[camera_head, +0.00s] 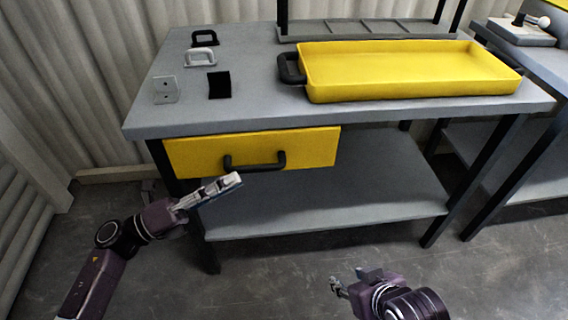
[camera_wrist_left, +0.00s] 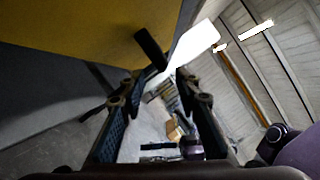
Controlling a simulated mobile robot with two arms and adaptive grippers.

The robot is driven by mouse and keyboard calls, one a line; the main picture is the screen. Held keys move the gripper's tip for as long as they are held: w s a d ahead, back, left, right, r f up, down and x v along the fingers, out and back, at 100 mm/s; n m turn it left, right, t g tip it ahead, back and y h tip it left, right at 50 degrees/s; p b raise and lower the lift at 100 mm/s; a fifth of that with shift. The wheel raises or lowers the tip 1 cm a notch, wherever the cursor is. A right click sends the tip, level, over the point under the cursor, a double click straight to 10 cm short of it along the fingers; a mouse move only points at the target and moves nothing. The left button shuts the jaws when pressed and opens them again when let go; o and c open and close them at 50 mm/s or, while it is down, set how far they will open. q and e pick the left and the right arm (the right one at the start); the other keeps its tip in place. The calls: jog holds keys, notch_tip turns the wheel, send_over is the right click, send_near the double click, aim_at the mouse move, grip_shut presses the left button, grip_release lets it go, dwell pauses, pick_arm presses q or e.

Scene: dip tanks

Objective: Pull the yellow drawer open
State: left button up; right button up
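The yellow drawer (camera_head: 205,155) sits under the left part of the grey workbench top, its front about flush with the bench. Its black bar handle (camera_head: 272,164) is on the drawer front. My left gripper (camera_head: 238,181) is just below and left of the handle in the head view. In the left wrist view its two fingers (camera_wrist_left: 158,82) are apart, with the yellow drawer front (camera_wrist_left: 80,25) at upper left. The dark handle (camera_wrist_left: 150,48) shows just beyond the fingertips; contact cannot be seen. My right gripper (camera_head: 352,281) is low at the front, away from the bench, open and empty.
A lower shelf (camera_head: 330,195) lies beneath. The floor in front is clear. Another bench stands at right.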

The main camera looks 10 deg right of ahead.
aim_at(259, 165)
pick_arm(q)
jog(key=shift+x, duration=3.85)
jog(key=shift+r, duration=0.1)
grip_shut()
